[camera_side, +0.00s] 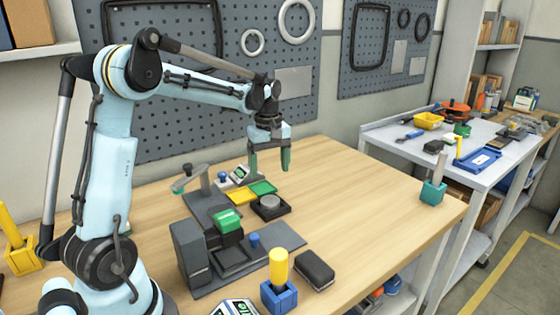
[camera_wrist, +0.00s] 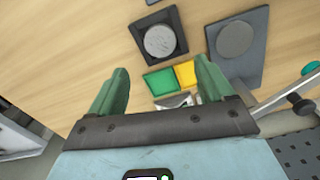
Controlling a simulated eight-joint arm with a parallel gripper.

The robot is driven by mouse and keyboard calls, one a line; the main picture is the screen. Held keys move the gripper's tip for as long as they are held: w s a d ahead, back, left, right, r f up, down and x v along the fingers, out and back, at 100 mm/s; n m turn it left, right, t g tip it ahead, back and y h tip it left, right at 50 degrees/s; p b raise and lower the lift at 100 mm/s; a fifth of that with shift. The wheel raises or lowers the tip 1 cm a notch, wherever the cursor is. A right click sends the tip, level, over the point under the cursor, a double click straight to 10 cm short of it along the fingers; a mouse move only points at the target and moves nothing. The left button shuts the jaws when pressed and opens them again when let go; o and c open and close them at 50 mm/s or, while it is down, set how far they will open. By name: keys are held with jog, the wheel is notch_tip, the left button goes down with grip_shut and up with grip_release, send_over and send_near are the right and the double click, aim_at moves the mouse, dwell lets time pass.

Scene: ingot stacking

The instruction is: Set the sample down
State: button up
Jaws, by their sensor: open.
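My gripper (camera_side: 269,166) hangs above the back of the wooden bench with its two green fingers apart. It also shows in the wrist view (camera_wrist: 161,72), with nothing clearly held between the fingers. A green pad (camera_side: 263,188) and a yellow pad (camera_side: 240,197) lie side by side below it. A grey round disc (camera_side: 270,202) sits in a black square tray (camera_side: 284,212), in front of the pads. A small silvery object (camera_wrist: 178,100) shows between the finger bases in the wrist view, partly hidden by my gripper. I cannot tell which piece is the sample.
A grey press-like device (camera_side: 190,252) with a green block (camera_side: 228,221) stands at the front left. A blue holder (camera_side: 279,295) with a yellow handle and a black block (camera_side: 315,268) are near the front. A teal holder (camera_side: 432,193) stands at the right corner. The bench's right-middle is clear.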

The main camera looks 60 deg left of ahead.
jog(key=s+d+r+m+t, duration=0.3)
jog(key=s+d+r+m, duration=0.15)
jog(key=d+m, duration=0.4)
jog(key=s+d+f+m+t, duration=0.2)
jog(key=s+d+m+t, duration=0.2)
jog(key=d, duration=0.6)
jog(key=s+m, duration=0.2)
jog(key=m, duration=0.1)
jog(key=shift+s, duration=0.3)
